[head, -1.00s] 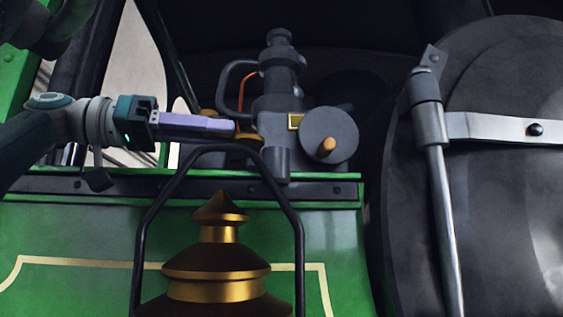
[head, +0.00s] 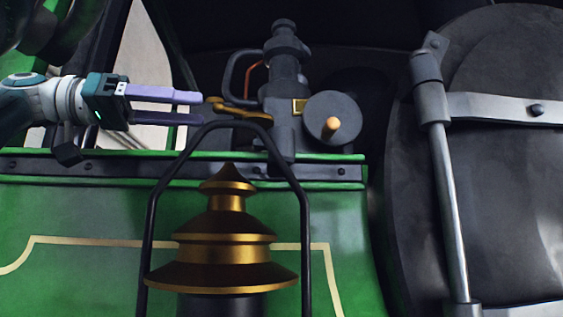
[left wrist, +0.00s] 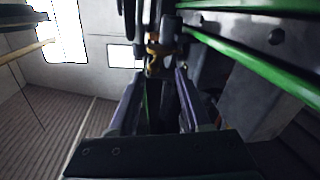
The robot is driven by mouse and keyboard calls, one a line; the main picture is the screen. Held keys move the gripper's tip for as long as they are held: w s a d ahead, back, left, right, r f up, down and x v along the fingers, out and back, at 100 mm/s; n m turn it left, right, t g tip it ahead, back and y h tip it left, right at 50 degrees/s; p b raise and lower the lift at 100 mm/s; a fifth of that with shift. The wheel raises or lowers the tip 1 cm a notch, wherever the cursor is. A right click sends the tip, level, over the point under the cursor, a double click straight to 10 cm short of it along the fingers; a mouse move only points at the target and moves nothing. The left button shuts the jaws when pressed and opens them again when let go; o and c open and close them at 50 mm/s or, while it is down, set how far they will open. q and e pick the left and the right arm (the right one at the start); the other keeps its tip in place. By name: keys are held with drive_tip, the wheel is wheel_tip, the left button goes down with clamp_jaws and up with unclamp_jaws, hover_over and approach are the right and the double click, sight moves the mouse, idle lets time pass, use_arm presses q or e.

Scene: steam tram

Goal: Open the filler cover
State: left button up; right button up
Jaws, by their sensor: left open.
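A small brass piece (head: 240,112), which looks like the filler cover, sits low and flat just left of the dark grey valve body in the head view. My right gripper is not in view.
A brass-topped lantern (head: 222,250) with a black handle stands in front. The grey valve body (head: 284,100) with a round disc (head: 331,118) rises right of the brass piece. A green-edged ledge (head: 100,168) runs below my gripper. The large dark round door (head: 500,200) fills the right.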

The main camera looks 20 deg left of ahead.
use_arm(q)
drive_tip(key=v, duration=0.4)
drive_tip(key=shift+b, duration=0.35)
